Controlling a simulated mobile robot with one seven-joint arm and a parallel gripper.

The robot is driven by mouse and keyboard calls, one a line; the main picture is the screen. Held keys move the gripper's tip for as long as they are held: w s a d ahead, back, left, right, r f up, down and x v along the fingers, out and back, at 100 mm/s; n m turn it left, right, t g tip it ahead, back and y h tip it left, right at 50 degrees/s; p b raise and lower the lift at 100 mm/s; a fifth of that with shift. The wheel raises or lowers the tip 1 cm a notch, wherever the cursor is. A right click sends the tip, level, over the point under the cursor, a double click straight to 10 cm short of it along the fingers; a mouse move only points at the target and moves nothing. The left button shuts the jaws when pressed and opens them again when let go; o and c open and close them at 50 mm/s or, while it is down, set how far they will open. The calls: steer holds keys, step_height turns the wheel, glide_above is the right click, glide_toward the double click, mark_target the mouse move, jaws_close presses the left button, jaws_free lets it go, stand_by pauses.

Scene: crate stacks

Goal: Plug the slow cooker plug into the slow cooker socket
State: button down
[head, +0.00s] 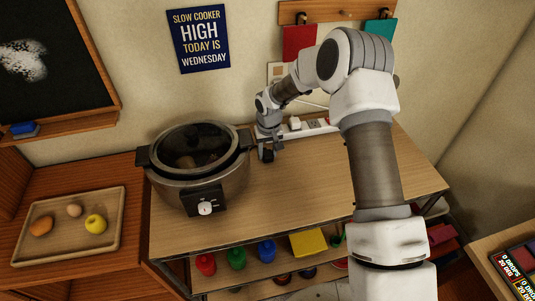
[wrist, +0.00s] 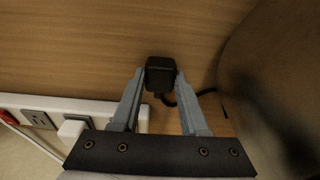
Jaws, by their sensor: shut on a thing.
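My gripper (head: 267,152) is shut on the black slow cooker plug (wrist: 160,73), which sits between the fingertips in the wrist view. A dark cord runs from the plug toward the slow cooker (head: 198,178), a metal pot with a glass lid and a front dial. The plug is close to the wooden tabletop, right of the cooker; I cannot tell whether it touches the wood. A white power strip (wrist: 101,106) lies along the wall, apart from the plug. It has a grey socket (wrist: 38,119) and a white plug (wrist: 72,130) in it. No label marks the slow cooker socket.
The tabletop (head: 300,180) is clear right of the cooker. A wooden tray (head: 67,240) with eggs or fruit stands on the left counter. A sign (head: 199,38) hangs on the wall. Red and teal items hang from a rack (head: 330,12). A shelf below holds colored objects.

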mark_target(267, 152)
steer(key=shift+r, duration=0.5)
step_height(267, 152, up, 3)
steer(key=shift+f+b, duration=0.1)
steer(key=shift+b, duration=0.35)
steer(key=s+d+r+b, duration=0.1)
steer(key=s+d+r, duration=0.5)
steer(key=s+d, duration=0.2)
steer(key=shift+d+r, duration=0.2)
steer(key=shift+r, duration=0.15)
